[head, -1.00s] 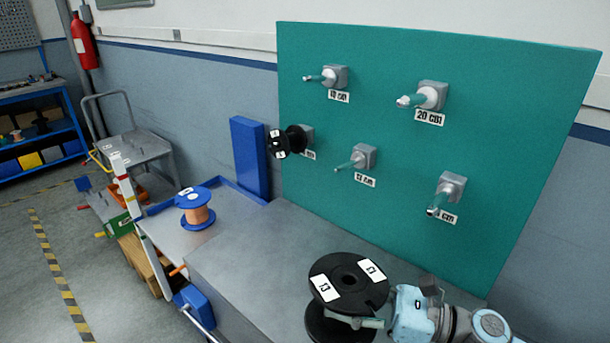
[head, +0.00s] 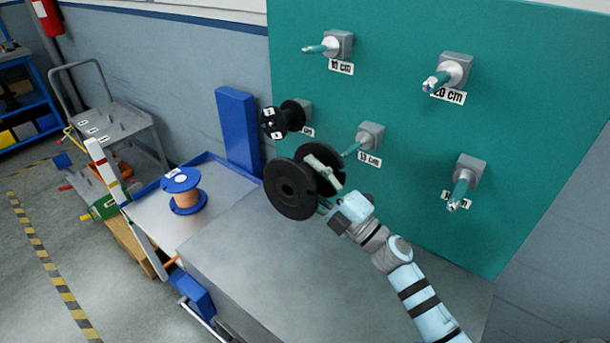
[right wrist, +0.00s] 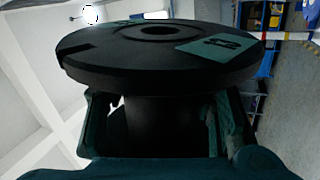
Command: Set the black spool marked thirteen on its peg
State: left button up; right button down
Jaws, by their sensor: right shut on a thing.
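The large black spool (head: 291,188) is held in the air in front of the green board, its axis near level and one flange facing the head camera. My right gripper (head: 325,188) is shut on its core between the two flanges. In the right wrist view the spool (right wrist: 155,45) fills the top, with a marked label on its flange. The peg (head: 358,143) above the label that seems to read 13 cm (head: 370,159) is bare. It points out just right of and above the spool, which is not on it. My left gripper is not in view.
A smaller black spool (head: 283,119) sits on the peg left of the bare one. Other bare pegs (head: 325,48), (head: 445,79), (head: 464,185) stick out of the green board (head: 400,215). A blue-orange spool (head: 184,190) stands on the tray at left. The grey bench top (head: 270,270) is clear.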

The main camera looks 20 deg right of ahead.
jog(key=w+d+f+b, duration=0.1)
jog(key=w+d+b, duration=0.3)
jog(key=d+b, duration=0.2)
jog(key=d, duration=0.2)
jog(key=shift+w+d+f, duration=0.2)
jog(key=shift+d, duration=0.15)
jog(key=shift+a, duration=0.1)
jog(key=shift+s+a, duration=0.15)
jog(key=shift+a, duration=0.05)
jog(key=shift+p, duration=0.3)
dwell(0.7)
